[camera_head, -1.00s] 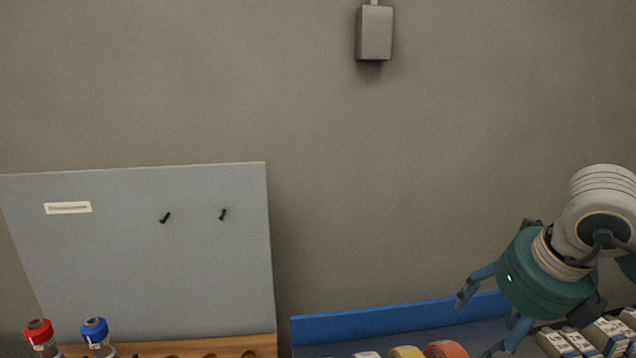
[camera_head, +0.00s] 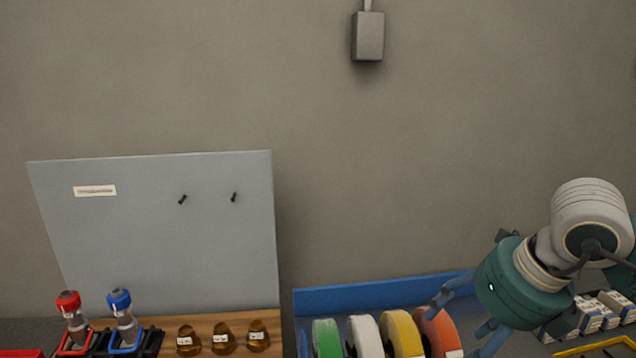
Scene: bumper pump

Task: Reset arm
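My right gripper (camera_head: 462,322) is in the lower right of the head view. Its green body and blue fingers point down and left, beside the orange roll at the right end of a row of rolls. The fingers are spread apart, with nothing seen between them. My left gripper is not in the view.
A blue-backed bin (camera_head: 375,295) holds green (camera_head: 326,338), white (camera_head: 364,336), yellow (camera_head: 402,333) and orange (camera_head: 438,331) rolls. Small boxes (camera_head: 598,315) lie at the right. A red-capped bottle (camera_head: 72,318), a blue-capped bottle (camera_head: 124,317) and amber items (camera_head: 222,340) stand before a grey panel (camera_head: 150,235).

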